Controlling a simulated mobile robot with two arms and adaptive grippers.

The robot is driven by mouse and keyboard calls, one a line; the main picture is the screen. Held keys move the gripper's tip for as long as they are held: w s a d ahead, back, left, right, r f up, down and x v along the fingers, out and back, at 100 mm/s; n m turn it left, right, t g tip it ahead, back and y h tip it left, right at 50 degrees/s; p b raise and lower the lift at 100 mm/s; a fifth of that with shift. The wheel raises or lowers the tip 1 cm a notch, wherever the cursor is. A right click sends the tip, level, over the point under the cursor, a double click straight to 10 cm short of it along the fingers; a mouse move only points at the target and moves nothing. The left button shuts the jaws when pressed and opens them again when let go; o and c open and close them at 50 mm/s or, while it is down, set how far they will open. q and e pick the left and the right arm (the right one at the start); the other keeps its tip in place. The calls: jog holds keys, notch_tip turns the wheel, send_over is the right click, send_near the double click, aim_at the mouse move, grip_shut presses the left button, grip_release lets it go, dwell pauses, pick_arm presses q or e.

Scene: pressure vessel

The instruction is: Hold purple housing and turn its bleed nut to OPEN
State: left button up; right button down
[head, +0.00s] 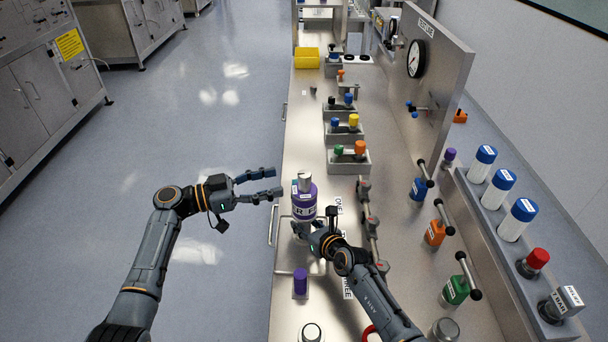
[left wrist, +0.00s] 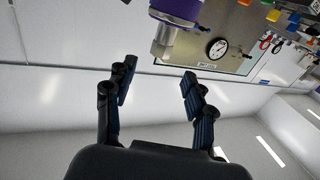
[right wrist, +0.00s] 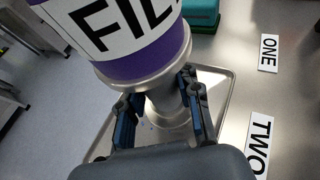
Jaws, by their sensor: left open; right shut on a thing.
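The purple housing (head: 304,207) stands upright over a metal tray on the bench, with a white label around it. A silver piece with a pale tag, apparently the bleed nut (head: 304,182), sits on its top; its turn position is unreadable. My right gripper (head: 306,229) is shut on the housing's silver lower neck, below the purple body (right wrist: 140,62); its fingers (right wrist: 160,98) flank that neck. My left gripper (head: 279,183) is open and empty, just left of the housing's top. In the left wrist view its fingers (left wrist: 156,78) are apart, with the housing (left wrist: 180,8) beyond them.
A small purple cylinder (head: 300,281) stands in front of the housing. Bins with coloured caps (head: 347,160) stand behind. A gauge panel (head: 440,75) rises at back right.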

aim_at(304, 174)
pick_arm(q)
jog(key=x, duration=0.9)
jog(key=shift+a+f, duration=0.1)
grip_shut()
